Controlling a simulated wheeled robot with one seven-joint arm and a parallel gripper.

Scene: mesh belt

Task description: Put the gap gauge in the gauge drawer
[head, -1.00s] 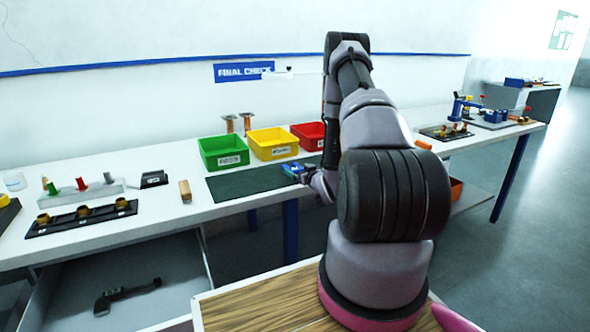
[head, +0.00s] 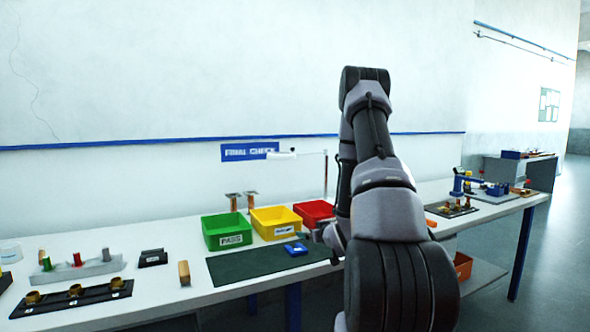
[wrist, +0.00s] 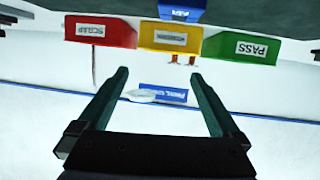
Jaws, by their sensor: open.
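A small blue block (head: 296,248) lies on the green mat; I cannot tell whether it is the gap gauge. In the wrist view a blue piece with a label (wrist: 180,13) sits at the top edge, beyond the fingertips. My gripper (wrist: 161,75) is open, with nothing between its fingers. In the head view my gripper (head: 318,236) is just right of the blue block and partly hidden by my arm. The open drawer, with a dark handled tool in it, shows only in the earlier head view; it is now below the frame.
Green (head: 226,231), yellow (head: 276,223) and red (head: 313,212) bins stand behind the mat (head: 228,266). At left are a black tray with brass rings (head: 72,298), a rack of coloured plugs (head: 80,268), a wooden block (head: 184,273) and a black block (head: 153,258).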

